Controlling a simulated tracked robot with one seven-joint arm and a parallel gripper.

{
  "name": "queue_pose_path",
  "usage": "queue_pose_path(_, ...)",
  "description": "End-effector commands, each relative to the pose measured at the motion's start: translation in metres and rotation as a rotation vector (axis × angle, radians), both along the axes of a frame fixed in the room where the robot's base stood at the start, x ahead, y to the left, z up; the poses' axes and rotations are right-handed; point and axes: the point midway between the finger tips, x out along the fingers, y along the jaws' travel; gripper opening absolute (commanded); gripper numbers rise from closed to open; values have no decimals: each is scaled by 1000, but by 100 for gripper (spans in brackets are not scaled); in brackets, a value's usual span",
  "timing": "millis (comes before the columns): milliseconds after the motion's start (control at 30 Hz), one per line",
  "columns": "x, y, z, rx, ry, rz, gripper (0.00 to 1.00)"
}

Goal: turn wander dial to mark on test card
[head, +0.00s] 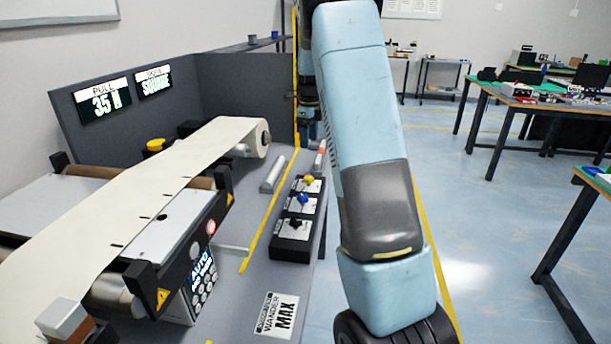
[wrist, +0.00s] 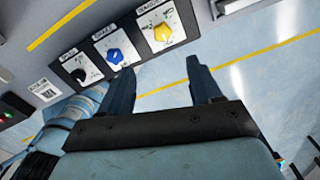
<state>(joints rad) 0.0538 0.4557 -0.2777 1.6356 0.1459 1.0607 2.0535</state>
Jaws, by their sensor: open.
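The test card (head: 276,315) lies on the bench near the front in the head view and reads "WANDER MAX". A dark panel holds three dials: yellow (head: 308,180), blue (head: 302,199) and black (head: 295,222). The wrist view shows the yellow dial (wrist: 162,31), the blue dial (wrist: 114,55) and the black dial (wrist: 77,73) ahead of the fingers. My gripper (wrist: 160,64) is open and empty, apart from the dials.
A belt conveyor (head: 165,178) with a cream web runs along the left of the bench. A control box (head: 200,280) reading "AUTO" stands beside it. Two displays (head: 103,99) hang on the grey back panel. Open floor (head: 475,225) lies to the right.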

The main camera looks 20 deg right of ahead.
Motion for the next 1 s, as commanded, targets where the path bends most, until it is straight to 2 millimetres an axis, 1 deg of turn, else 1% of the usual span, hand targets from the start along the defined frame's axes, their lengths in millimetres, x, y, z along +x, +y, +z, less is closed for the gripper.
queue_pose_path(100, 6, -4, -9, -2, 10, -42, 64)
queue_pose_path(267, 7, -5, -20, -3, 13, -55, 64)
queue_pose_path(367, 6, -5, -34, -2, 14, -54, 64)
queue_pose_path(800, 6, -4, -110, -3, 13, -52, 64)
queue_pose_path(1000, 6, -3, -135, -2, 12, -51, 64)
